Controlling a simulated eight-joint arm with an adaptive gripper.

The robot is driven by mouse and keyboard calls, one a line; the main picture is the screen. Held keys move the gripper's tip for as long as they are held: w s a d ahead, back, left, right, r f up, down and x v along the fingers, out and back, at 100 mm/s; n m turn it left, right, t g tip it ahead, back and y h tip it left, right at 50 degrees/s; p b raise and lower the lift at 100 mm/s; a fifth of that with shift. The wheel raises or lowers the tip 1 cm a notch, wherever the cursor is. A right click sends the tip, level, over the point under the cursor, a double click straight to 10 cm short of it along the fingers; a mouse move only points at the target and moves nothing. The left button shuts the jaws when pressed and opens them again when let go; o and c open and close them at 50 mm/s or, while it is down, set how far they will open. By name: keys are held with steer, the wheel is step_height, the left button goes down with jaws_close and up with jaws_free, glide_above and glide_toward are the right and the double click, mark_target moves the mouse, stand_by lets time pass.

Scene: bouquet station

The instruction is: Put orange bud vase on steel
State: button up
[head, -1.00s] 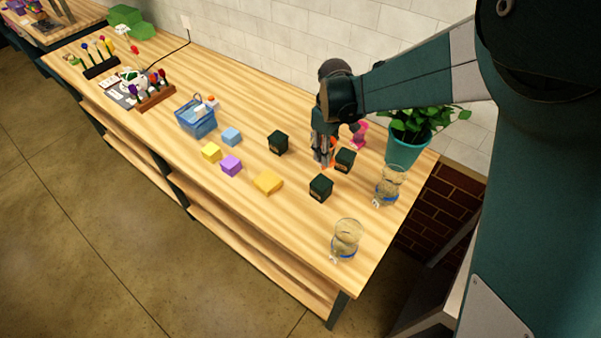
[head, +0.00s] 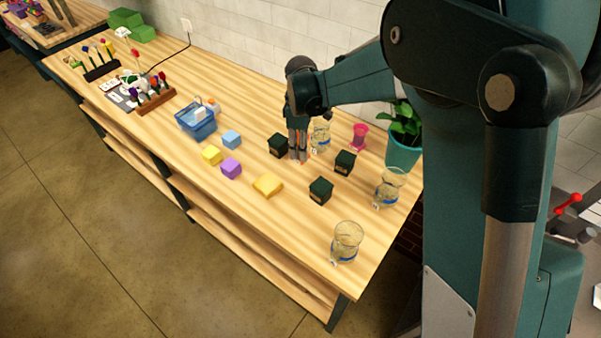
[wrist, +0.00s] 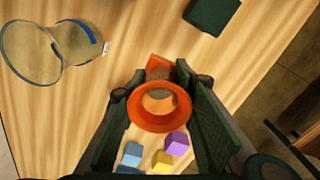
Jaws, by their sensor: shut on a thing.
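The orange bud vase (wrist: 160,108) is between the finger pads of my gripper (wrist: 163,115) in the wrist view, its round open mouth facing the camera. My gripper is shut on it. In the head view my gripper (head: 298,158) points down among dark green cubes, and the vase is nearly all hidden by the fingers. I cannot tell whether its base touches the table. The dark cubes stand left (head: 278,145), right (head: 345,162) and in front (head: 321,190); labels on them are too small to read. I cannot make out which thing is the steel.
Glass jars stand behind my gripper (head: 321,136), at the right (head: 390,187) and at the front (head: 347,241). A pink vase (head: 360,137) and a potted plant (head: 403,150) are at the back right. Yellow (head: 267,186) and purple (head: 231,168) blocks lie left of the front cube.

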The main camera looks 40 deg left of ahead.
steer(key=shift+f, duration=2.4)
steer(key=shift+f, duration=2.3)
steer(key=shift+f, duration=0.2)
steer(key=o, duration=1)
steer(key=shift+o, duration=0.2)
steer(key=shift+r+p, duration=0.1)
steer(key=shift+p, duration=0.3)
steer(key=shift+a+r+b, duration=0.1)
steer(key=shift+r+b, duration=0.4)
steer(key=shift+r, duration=3.3)
